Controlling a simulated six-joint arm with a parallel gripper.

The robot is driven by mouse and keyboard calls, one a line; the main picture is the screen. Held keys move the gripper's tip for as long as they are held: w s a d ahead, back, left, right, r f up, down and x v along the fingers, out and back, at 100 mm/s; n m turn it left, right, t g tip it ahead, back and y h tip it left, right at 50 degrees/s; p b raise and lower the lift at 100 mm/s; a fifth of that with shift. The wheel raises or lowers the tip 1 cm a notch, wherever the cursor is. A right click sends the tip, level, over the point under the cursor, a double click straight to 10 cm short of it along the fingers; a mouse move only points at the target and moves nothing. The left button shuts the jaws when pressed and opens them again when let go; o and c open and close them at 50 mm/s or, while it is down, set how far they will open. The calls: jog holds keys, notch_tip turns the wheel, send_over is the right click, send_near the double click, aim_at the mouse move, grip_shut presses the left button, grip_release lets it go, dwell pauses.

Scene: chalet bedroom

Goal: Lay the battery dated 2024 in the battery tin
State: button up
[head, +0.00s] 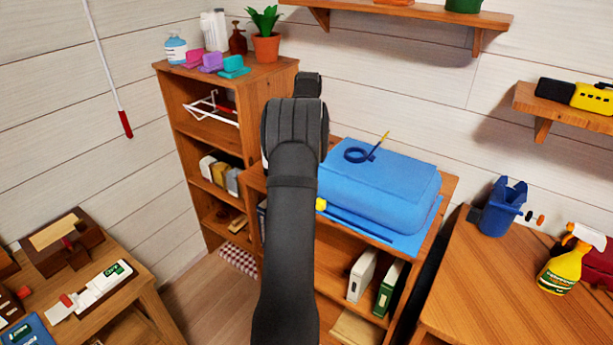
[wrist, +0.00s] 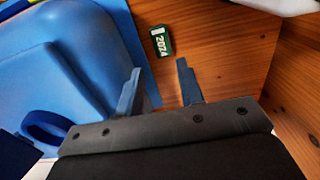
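A small dark green battery (wrist: 161,42) with a pale label reading 2024 lies flat on a brown wooden surface in the wrist view. My gripper (wrist: 158,66) is open, its two grey fingers spread with nothing between them. The battery lies just beyond the fingertips, roughly in line with the gap, and apart from both fingers. In the head view my dark arm hides the gripper and the battery. I cannot pick out the battery tin with certainty in either view.
A large rounded blue case (head: 380,190) sits on the middle cabinet; blue also fills the left of the wrist view. A tall wooden shelf (head: 225,130) stands behind. A right-hand table (head: 500,270) holds a spray bottle (head: 562,265). A cluttered table (head: 110,300) stands at lower left.

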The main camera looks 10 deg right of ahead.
jog(key=f, duration=0.8)
jog(key=shift+a, duration=0.2)
grip_shut()
